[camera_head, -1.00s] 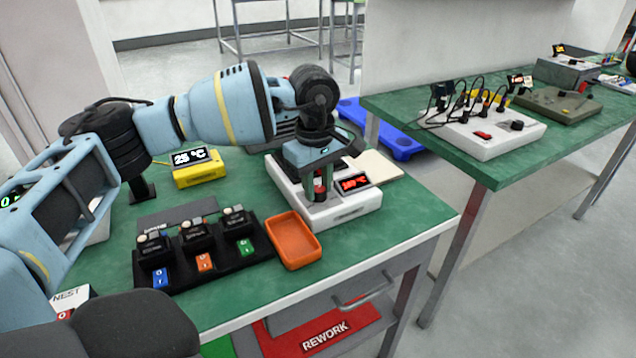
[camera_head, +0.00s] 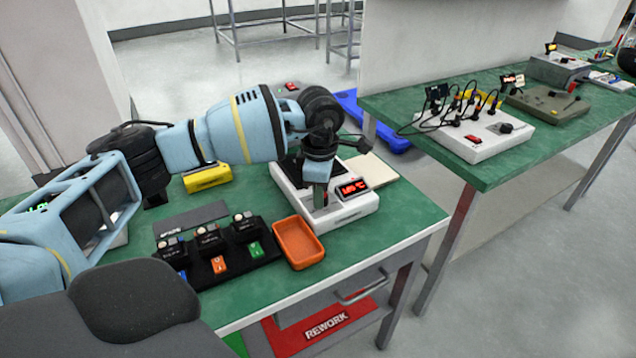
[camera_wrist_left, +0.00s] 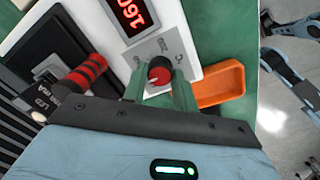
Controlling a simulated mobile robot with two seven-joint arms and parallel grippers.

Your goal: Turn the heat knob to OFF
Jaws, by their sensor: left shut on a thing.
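The heat knob (camera_wrist_left: 159,71) is a small round knob with a red top, on a grey plate on the front of a white heating unit (camera_head: 352,212). A red-lit display (camera_head: 352,188) sits beside it; in the wrist view it appears to read 160. My left gripper (camera_head: 319,201) reaches down over the unit. In the left wrist view its green fingers (camera_wrist_left: 159,84) are on both sides of the knob, shut on it. In the head view the fingers hide the knob. The plate's markings are too small to read surely. My right gripper is not seen.
A red-banded black handle (camera_wrist_left: 82,75) is beside the gripper in the wrist view. An orange tray (camera_head: 299,244) stands left of the unit, near a black rack (camera_head: 233,264) with several modules. A yellow box (camera_head: 207,178) is behind. Bare green bench (camera_head: 395,228) lies to the right.

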